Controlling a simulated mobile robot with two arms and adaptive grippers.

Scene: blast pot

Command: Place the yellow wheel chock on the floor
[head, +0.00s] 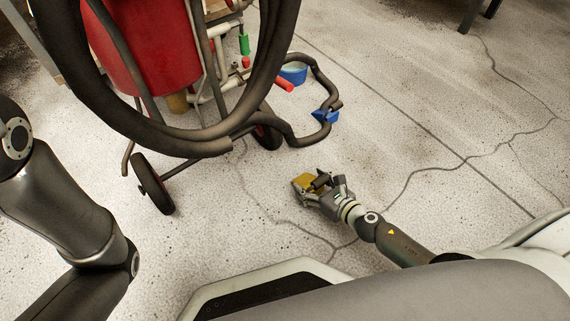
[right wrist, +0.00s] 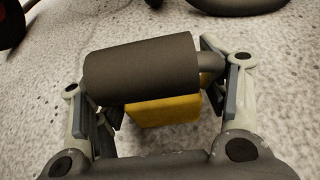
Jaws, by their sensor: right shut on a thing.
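The yellow wheel chock (head: 303,181) is at my right gripper (head: 322,186) in the head view, over the pale floor. In the right wrist view, my right gripper (right wrist: 160,85) has its fingers on either side of a dark cylinder, which looks like the chock's grip. The yellow body of the chock (right wrist: 163,111) shows just beyond and below the cylinder, partly hidden by it. I cannot tell whether the chock touches the floor. My left arm shows at the left of the head view, but its gripper is out of the picture.
A red blast pot (head: 140,45) on a wheeled cart stands at upper left, with thick black hoses looped around it. The cart's near wheel (head: 152,184) is left of my right gripper. A blue piece (head: 325,116) lies by the hose. The cracked floor (head: 450,130) at right is clear.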

